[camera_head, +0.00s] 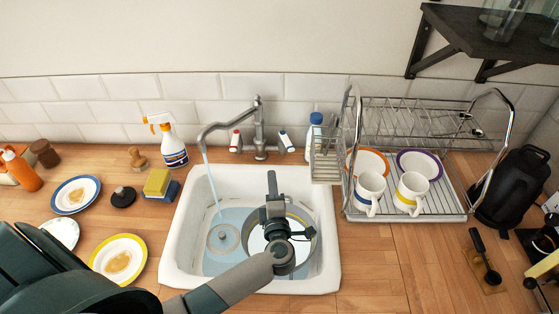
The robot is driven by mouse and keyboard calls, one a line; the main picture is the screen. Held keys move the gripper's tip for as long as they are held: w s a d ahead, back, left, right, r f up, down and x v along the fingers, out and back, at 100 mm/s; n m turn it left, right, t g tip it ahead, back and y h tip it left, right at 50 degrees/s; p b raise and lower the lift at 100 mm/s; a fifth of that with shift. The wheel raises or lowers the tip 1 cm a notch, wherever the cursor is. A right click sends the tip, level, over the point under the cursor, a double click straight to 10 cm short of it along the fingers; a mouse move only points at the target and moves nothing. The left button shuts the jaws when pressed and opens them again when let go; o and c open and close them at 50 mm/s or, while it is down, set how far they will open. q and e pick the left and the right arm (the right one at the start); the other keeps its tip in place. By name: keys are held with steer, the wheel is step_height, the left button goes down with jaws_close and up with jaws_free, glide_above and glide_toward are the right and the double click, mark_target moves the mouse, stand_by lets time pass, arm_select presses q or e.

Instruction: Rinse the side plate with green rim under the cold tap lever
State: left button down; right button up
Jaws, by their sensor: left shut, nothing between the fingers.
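The cold tap lever (285,141), with a blue mark, is on the right of the steel tap (259,130). A thin stream of water (212,182) runs from the spout into the left part of the white sink (171,255). My left gripper (272,178) is shut and empty over the sink, below and in front of the cold lever, apart from it. No green rim shows clearly. A small pale plate (61,232) lies on the counter at the left, partly hidden by my left arm; its rim colour is hard to tell. My right gripper is out of view.
A round vessel (306,220) stands in the sink beneath my gripper. Blue-rimmed (62,204) and yellow-rimmed (137,246) plates with brown stains lie left, near a sponge (156,182) and spray bottle (173,150). A dish rack (357,214) with mugs and plates stands right.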

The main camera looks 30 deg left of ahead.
arm_select(q)
steer(key=w+a+b, duration=0.2)
steer(key=w+b, duration=0.4)
steer(key=w, duration=0.5)
steer(key=shift+a, duration=0.4)
steer(key=shift+w+d, duration=0.1)
steer(key=shift+d, duration=0.1)
steer(key=shift+w+d+p, duration=0.5)
steer(key=shift+w+d, duration=0.1)
steer(key=shift+d, duration=0.25)
steer(key=shift+s, duration=0.1)
